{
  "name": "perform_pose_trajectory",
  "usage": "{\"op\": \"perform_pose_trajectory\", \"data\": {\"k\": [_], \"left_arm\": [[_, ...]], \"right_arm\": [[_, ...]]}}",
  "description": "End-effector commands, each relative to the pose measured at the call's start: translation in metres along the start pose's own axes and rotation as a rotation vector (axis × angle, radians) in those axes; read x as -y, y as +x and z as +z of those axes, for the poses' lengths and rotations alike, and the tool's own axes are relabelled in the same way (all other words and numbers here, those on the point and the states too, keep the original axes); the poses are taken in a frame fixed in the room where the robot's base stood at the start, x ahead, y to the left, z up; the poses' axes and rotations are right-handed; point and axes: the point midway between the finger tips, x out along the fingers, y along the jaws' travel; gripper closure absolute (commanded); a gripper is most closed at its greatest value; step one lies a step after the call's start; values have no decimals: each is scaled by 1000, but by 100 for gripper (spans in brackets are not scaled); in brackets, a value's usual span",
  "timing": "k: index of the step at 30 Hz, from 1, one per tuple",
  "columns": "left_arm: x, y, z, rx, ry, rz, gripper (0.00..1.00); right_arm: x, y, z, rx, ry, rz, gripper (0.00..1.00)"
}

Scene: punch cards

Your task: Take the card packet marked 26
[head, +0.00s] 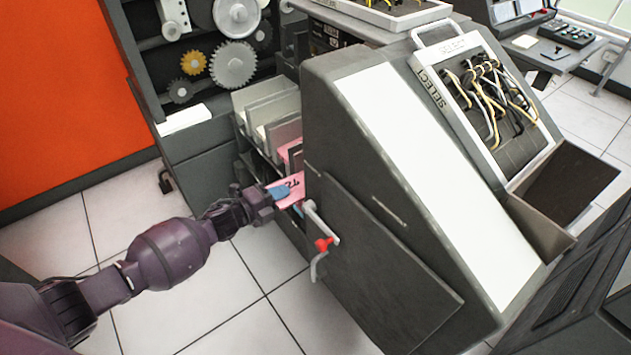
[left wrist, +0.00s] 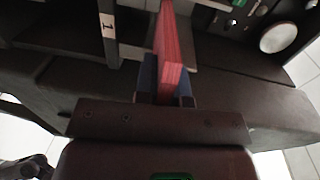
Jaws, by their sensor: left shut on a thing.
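A pink card packet (head: 295,184) with dark digits shows in the head view at the left side of the grey sorting machine. Only part of its marking shows, so I cannot read the whole number. My left gripper (head: 281,192) has blue fingertips and is shut on this packet. In the left wrist view the pink packet (left wrist: 171,48) stands on edge between the two blue fingers of my left gripper (left wrist: 166,82). The packet's far end lies among the machine's pockets, and I cannot tell whether it touches them.
Slanted pockets (head: 266,110) rise behind the packet. A lever with a red knob (head: 323,243) sticks out just right of my left gripper. A label reading 1 (left wrist: 107,25) is on a divider. Open tiled floor (head: 235,285) lies in front.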

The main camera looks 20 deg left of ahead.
Motion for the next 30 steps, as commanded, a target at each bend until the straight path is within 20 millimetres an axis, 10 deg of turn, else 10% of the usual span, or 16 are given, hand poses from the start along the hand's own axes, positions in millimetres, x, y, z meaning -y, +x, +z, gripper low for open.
{"op": "perform_pose_trajectory", "data": {"k": [30], "left_arm": [[-12, -100, 0, 3, 0, 8, 100]], "right_arm": [[-4, -9, -35, -55, 0, 7, 58]]}}
